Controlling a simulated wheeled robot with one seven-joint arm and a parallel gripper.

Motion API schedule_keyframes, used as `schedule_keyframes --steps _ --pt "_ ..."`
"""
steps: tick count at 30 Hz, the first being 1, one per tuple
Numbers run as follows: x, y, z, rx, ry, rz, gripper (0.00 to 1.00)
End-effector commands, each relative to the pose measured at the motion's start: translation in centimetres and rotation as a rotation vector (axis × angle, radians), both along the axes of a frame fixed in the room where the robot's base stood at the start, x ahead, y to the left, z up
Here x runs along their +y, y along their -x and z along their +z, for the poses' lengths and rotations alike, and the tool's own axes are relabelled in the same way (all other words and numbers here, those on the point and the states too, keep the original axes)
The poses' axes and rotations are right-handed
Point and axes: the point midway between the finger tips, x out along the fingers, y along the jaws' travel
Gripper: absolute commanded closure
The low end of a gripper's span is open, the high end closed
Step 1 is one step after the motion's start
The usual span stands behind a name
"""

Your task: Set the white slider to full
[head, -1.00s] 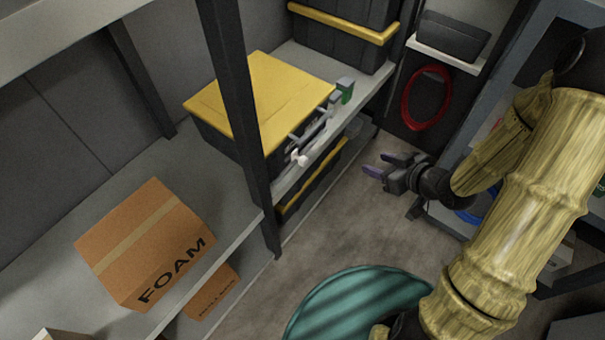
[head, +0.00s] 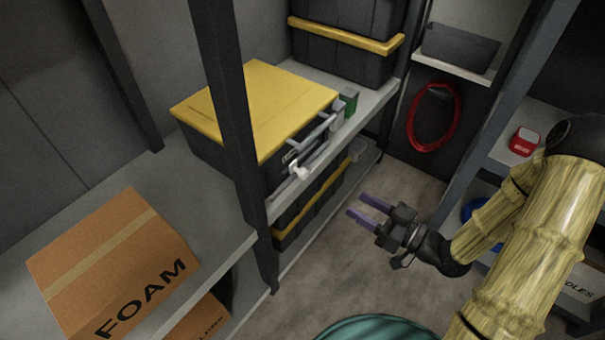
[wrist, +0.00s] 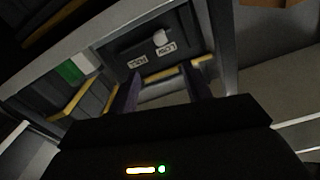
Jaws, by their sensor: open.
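The white slider (head: 299,171) is a small white knob on the front of a black case with a yellow lid (head: 262,95), on the left shelf. In the wrist view the white knob (wrist: 161,37) sits on a dark panel beside two small pale labels, whose lettering I cannot read surely. My gripper (head: 362,208) has two purple fingers, spread apart and empty. It is right of and apart from the slider, over the floor gap between shelves. The fingers also show in the wrist view (wrist: 163,92), with the panel beyond them.
A dark shelf post (head: 232,130) stands left of the case front. A FOAM box (head: 115,265) is at lower left. Right shelves stand close to my arm.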

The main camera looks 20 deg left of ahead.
Motion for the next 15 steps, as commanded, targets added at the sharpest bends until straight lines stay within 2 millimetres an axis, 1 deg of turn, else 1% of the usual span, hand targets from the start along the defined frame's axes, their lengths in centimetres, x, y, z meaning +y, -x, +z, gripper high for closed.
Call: schedule_keyframes --steps 5,8,15 --pt "1.1 -0.4 -0.1 -0.002 0.001 0.005 0.51" --pt "2.3 -0.9 -0.2 -0.003 0.002 0.006 0.51" --pt "6.0 -2.5 -0.3 -0.004 0.001 0.002 0.51"
